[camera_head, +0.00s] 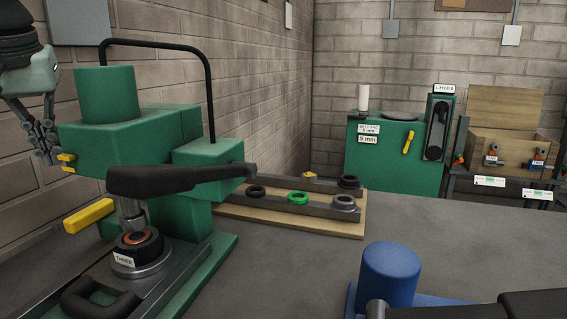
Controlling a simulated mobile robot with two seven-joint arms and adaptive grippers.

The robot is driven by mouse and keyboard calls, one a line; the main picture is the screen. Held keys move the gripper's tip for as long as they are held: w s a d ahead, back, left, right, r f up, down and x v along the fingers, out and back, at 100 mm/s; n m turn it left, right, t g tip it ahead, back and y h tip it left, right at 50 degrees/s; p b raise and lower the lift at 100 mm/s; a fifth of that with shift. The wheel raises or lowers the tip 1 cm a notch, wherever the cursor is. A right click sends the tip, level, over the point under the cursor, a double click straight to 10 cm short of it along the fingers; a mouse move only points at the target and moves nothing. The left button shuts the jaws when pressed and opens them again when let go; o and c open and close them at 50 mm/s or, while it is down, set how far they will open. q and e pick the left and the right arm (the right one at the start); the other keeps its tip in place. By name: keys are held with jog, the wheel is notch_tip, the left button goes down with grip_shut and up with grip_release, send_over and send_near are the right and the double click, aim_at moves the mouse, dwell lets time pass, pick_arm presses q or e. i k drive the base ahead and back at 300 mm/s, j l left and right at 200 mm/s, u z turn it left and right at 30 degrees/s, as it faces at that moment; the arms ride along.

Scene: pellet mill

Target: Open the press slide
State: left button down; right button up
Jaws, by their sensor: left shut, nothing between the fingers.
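The green press (125,150) stands at the left on the grey table. At its foot, a round steel seat holds a black die (138,246) with a copper-coloured centre and a white label, under the steel ram. A black loop handle (95,303) lies in front of the seat and looks like the slide's handle; the bottom edge of the picture cuts it off. A yellow lever (90,216) sticks out at the press's left side. My left gripper (46,150) is shut and empty, fingers pointing down, beside a small yellow part (67,161) on the press head. I cannot tell whether they touch.
A long black lever (175,180) crosses the press front, above the die. A wooden board (290,222) with several rings lies behind it. A blue cylinder (390,273) stands at the front right. The middle of the table is clear.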

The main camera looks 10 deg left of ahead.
aim_at(131, 285)
jog(key=k+l, duration=0.2)
jog(key=k, duration=0.3)
jog(key=k+l, duration=0.15)
jog(key=k, duration=0.3)
jog(key=k+l, duration=0.2)
jog(key=k, duration=0.3)
